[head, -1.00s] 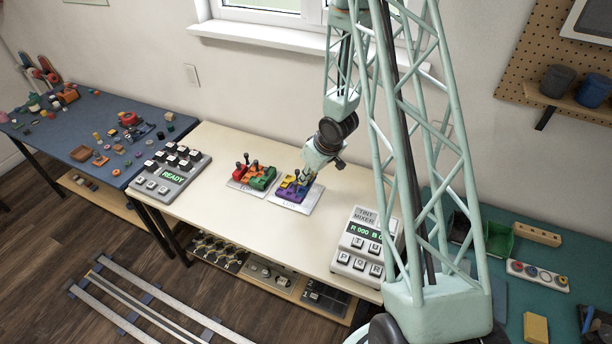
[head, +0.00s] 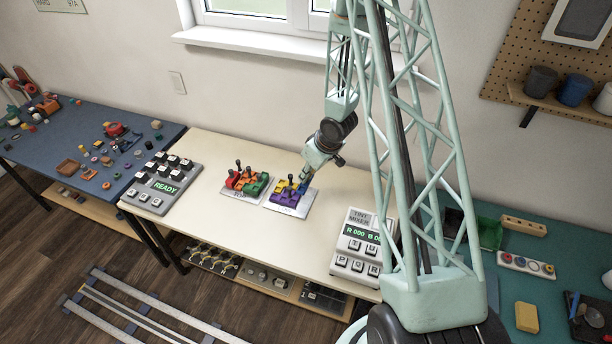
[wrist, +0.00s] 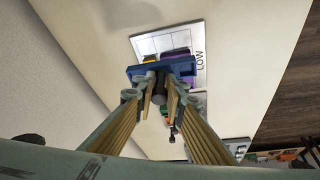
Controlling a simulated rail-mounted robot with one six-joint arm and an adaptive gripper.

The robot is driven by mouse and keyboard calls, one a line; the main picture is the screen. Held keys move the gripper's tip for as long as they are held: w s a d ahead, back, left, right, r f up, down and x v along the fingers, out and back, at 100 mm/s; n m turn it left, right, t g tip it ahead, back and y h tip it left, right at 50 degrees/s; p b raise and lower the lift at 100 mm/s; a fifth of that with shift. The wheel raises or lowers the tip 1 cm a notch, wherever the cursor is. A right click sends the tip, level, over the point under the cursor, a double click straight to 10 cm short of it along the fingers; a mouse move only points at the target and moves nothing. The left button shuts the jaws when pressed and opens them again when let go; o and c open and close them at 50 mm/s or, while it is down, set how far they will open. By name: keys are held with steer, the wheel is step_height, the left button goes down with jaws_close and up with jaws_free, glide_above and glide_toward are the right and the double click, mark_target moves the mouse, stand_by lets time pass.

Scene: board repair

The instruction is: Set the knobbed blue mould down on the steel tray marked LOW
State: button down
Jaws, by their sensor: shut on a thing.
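The knobbed blue mould (wrist: 134,71) is between the fingertips of my gripper (wrist: 162,84) in the wrist view. My gripper is shut on its knob. The mould is over or on the steel tray (wrist: 188,38), whose LOW mark shows at the side. Purple and yellow moulds show partly behind the blue mould on this tray. In the head view the tray (head: 291,209) bears a purple mould (head: 284,198) and a yellow mould (head: 279,184), with my gripper (head: 305,179) at its far right. I cannot tell whether the blue mould touches the tray.
A second tray with red, orange and green moulds (head: 246,180) stands just left. A READY keypad (head: 164,184) is at the bench's left end and a tint mixer (head: 357,245) at its right. The pale bench top (head: 220,220) is clear in front of the trays.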

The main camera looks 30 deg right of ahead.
steer(key=shift+f, duration=0.2)
steer(key=shift+f+b, duration=3.9)
steer(key=shift+f, duration=0.4)
steer(key=shift+f+b, duration=0.35)
steer(key=shift+f, duration=0.15)
steer(key=c, duration=2.6)
jaws_free()
steer(key=shift+o, duration=0.2)
steer(key=shift+r, duration=0.2)
steer(key=v, duration=1.1)
steer(key=shift+s+r, duration=0.2)
steer(key=shift+r, duration=0.05)
